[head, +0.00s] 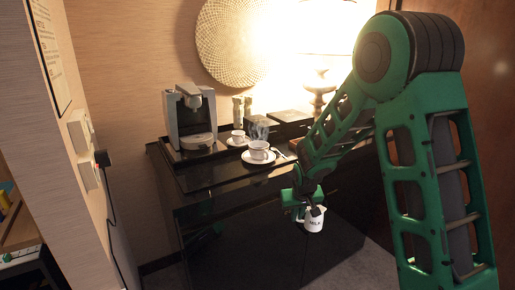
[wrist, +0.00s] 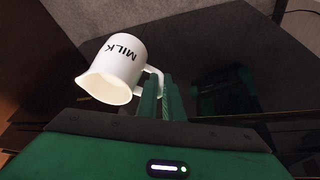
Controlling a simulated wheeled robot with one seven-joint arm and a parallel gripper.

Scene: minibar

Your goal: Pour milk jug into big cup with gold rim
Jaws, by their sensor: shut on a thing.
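My gripper (head: 300,205) is in front of the dark cabinet, below and to the right of the cups. It is shut on the handle of the white milk jug (head: 314,219), which is marked MILK. Gold rims are too small to make out.
A coffee machine (head: 190,118) stands on a tray at the left of the cabinet top (head: 205,176). Dark boxes (head: 290,117) and a lit lamp (head: 319,90) stand at the back. A wall with sockets (head: 82,130) and a hanging cord is at the left.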

